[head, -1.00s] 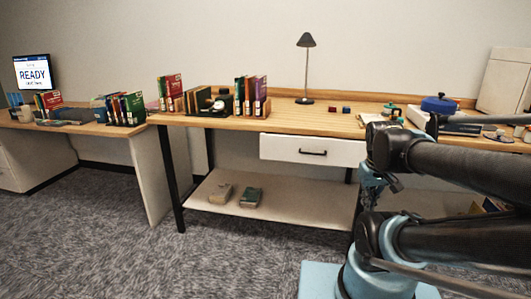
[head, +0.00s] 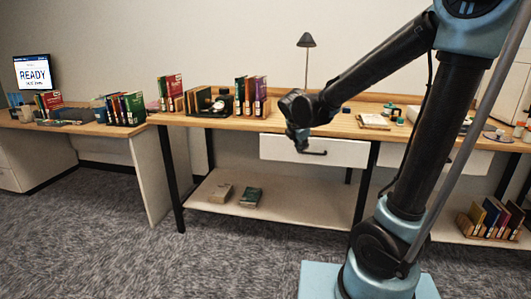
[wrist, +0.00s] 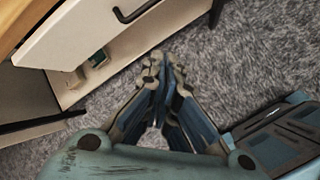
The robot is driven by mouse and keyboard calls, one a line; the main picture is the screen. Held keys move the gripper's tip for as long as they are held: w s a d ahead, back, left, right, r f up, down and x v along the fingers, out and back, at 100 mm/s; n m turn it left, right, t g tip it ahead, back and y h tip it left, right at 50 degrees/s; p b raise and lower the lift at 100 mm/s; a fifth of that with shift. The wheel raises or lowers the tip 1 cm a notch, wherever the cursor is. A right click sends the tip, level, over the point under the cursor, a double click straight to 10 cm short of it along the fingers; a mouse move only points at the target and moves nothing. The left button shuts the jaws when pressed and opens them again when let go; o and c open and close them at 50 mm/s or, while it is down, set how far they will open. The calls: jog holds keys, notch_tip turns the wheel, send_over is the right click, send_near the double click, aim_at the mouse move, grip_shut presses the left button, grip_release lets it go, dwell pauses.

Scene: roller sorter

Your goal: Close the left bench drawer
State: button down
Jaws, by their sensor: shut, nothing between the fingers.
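The left bench drawer (head: 345,152) is a white front with a dark bar handle (head: 315,153), under the wooden bench top in the head view. How far it stands out is hard to tell. My gripper (head: 301,146) hangs in front of the drawer's left half and hides part of it. In the wrist view the drawer front (wrist: 85,35) and its handle (wrist: 137,9) are at the upper left. My gripper (wrist: 163,62) is shut and empty there, with its fingertips over carpet, apart from the drawer front.
The bench top (head: 225,121) carries books, a lamp (head: 306,65) and small items. A dark bench leg (head: 366,185) stands below the drawer's right end. The carpet (head: 130,240) in front is clear.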

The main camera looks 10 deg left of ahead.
aim_at(266, 146)
jog(key=w+a+f+n+t+y, duration=0.1)
jog(key=a+n, duration=0.4)
jog(key=a, duration=0.4)
jog(key=w+a+f+n+t, duration=0.15)
jog(key=a+n, duration=0.25)
jog(key=a, duration=0.5)
jog(key=shift+n, duration=0.3)
jog(key=shift+w+a+r+x, duration=0.1)
jog(key=shift+w+r+x, duration=0.25)
jog(key=shift+x, duration=1.8)
jog(key=shift+w+a+r+x, duration=0.1)
jog(key=shift+w+r+x, duration=0.25)
jog(key=shift+x, duration=1.8)
jog(key=shift+w+a+r+x, duration=0.1)
jog(key=shift+w+r+x, duration=0.25)
jog(key=shift+x, duration=1.8)
jog(key=w, duration=0.4)
jog(key=shift+w+d, duration=0.1)
jog(key=shift+w+r, duration=0.1)
jog(key=shift+w, duration=0.25)
jog(key=shift+s, duration=0.1)
